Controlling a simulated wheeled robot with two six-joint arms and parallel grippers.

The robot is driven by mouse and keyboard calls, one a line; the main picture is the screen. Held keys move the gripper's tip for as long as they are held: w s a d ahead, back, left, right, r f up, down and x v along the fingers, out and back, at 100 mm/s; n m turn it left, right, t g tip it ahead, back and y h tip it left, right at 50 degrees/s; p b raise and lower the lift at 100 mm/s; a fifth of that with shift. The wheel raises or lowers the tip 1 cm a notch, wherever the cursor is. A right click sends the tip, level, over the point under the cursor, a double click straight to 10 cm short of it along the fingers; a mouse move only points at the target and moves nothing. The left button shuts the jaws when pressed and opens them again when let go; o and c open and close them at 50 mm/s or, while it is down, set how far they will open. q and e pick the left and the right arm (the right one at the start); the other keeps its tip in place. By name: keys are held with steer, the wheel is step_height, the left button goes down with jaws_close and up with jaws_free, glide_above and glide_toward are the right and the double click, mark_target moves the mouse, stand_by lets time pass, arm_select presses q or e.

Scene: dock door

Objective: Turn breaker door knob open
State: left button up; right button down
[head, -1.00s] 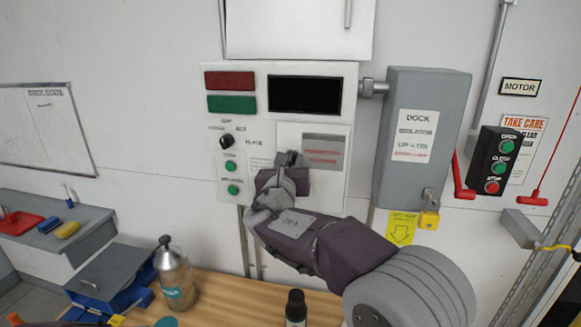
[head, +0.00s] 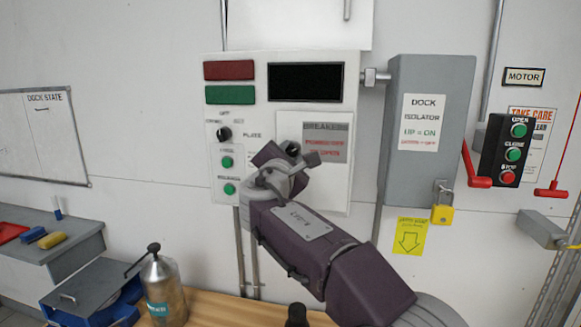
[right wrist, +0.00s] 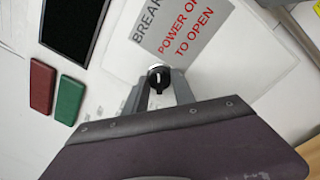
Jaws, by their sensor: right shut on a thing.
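The breaker door (head: 334,180) is a pale flat panel on the control box, with a grey label reading "BREAKER" and red "POWER OFF TO OPEN". It looks closed. In the right wrist view the door's small black knob (right wrist: 158,76) with a white mark sits between the two grey fingers. My right gripper (right wrist: 160,90) is shut on this knob. In the head view my right gripper (head: 298,157) is at the left part of the door, and its fingers and wrist largely hide the knob. My left gripper is not in view.
The control box (head: 212,120) carries a black selector (head: 223,134), two green buttons, red and green blocks and a dark screen (head: 305,83). A grey dock isolator (head: 425,180) with a yellow padlock (head: 442,214) stands at the right. A bottle (head: 165,290) stands on the wooden bench (head: 220,308).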

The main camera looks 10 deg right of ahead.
steer(key=m+b, duration=0.2)
steer(key=m, duration=0.1)
steer(key=shift+f+m, duration=0.25)
steer(key=shift+m, duration=0.05)
steer(key=shift+a+r+m+h+b, duration=0.15)
steer(key=shift+m+h+b, duration=0.15)
steer(key=shift+m+b, duration=1)
steer(key=shift+m+p, duration=0.4)
steer(key=shift+m, duration=0.1)
steer(key=c, duration=1)
jaws_free()
steer(key=shift+c, duration=0.2)
